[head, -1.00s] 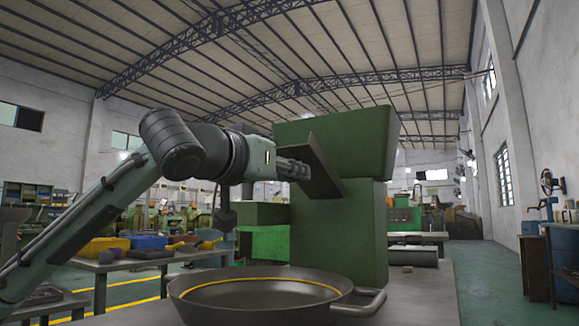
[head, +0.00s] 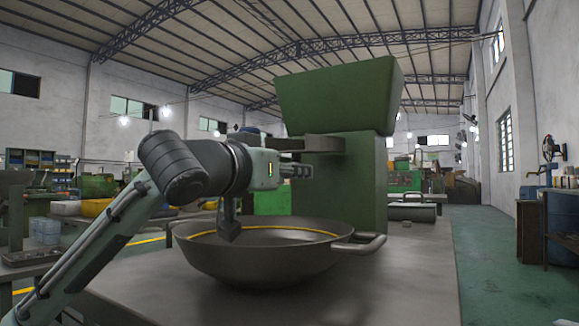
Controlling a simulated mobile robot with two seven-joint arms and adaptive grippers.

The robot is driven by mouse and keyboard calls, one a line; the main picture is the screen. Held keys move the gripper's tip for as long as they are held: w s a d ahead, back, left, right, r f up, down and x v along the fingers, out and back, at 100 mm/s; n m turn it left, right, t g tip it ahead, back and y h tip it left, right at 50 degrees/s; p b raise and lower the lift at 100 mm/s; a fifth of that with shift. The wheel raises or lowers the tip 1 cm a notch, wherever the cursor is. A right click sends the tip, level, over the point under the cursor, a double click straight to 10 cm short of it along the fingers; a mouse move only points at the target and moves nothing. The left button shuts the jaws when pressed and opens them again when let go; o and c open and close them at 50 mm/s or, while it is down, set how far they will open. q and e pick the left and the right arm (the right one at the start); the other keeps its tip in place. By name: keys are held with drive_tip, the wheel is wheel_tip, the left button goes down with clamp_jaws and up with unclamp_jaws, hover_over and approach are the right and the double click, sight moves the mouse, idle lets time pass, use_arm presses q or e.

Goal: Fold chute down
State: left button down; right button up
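The chute (head: 311,144) is a dark grey-brown plate on the front of the green machine (head: 350,185). It now lies roughly level and sticks out to the left below the green hopper (head: 338,98). My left gripper (head: 303,171) is just under the chute, its dark fingers pointing right toward the machine. The fingers show side-on, so their opening is unclear; I cannot tell whether they touch the plate. My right gripper is out of view.
A wide metal pan (head: 265,262) with two handles stands on the grey table (head: 405,275) below my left gripper. Side benches with parts stand at the left. The floor at the right (head: 510,260) is open.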

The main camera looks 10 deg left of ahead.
use_arm(q)
drive_tip(key=shift+w+f, duration=0.1)
drive_tip(key=shift+f, duration=0.15)
drive_tip(key=c, duration=1.2)
unclamp_jaws()
drive_tip(key=shift+w+d, duration=0.1)
drive_tip(key=shift+r, duration=0.25)
wheel_tip(320, 180, up, 10)
drive_tip(key=shift+f, duration=0.15)
